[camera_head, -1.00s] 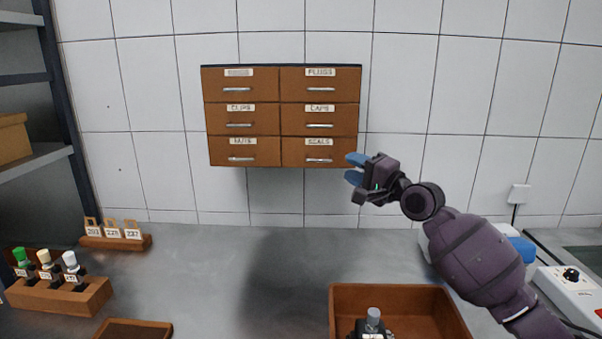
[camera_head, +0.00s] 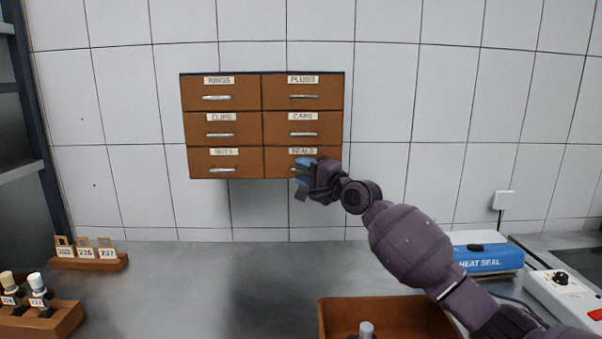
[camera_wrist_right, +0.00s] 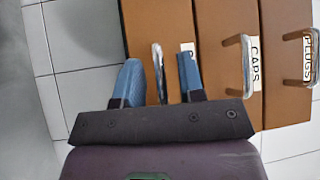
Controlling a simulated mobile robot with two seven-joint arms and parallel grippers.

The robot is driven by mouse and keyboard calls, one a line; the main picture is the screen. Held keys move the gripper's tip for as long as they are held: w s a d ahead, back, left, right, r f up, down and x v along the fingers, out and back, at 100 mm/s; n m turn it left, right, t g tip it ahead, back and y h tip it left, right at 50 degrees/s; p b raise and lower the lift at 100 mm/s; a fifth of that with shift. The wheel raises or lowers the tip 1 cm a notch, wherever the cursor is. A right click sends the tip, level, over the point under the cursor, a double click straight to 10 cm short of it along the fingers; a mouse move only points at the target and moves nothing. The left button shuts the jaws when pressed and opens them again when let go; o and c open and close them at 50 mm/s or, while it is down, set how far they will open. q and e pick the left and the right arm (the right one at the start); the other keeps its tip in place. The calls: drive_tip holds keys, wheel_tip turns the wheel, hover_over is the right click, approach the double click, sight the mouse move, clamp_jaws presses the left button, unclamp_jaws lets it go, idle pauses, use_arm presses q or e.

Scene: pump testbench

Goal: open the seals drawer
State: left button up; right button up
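The seals drawer (camera_head: 283,153) is the bottom right drawer of a brown wall cabinet and looks shut. My right gripper (camera_head: 301,172) is in front of it and covers part of its front. In the right wrist view my right gripper (camera_wrist_right: 162,80) is open, its two blue fingers apart. The metal seals handle (camera_wrist_right: 158,72) shows between the fingers, nearer the left one; I cannot tell whether they touch it. The seals label (camera_wrist_right: 188,47) is partly hidden behind the right finger. My left gripper is not in view.
The caps drawer (camera_wrist_right: 225,60) and plugs drawer (camera_wrist_right: 285,50) are above, both shut, with protruding handles. Below, the grey bench (camera_head: 240,290) holds an open brown tray (camera_head: 400,304), a blue heat sealer (camera_head: 485,260) and a rack of tags (camera_head: 88,260).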

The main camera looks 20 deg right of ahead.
drive_tip(key=shift+w+a, duration=0.2)
drive_tip(key=shift+w, duration=0.2)
clamp_jaws()
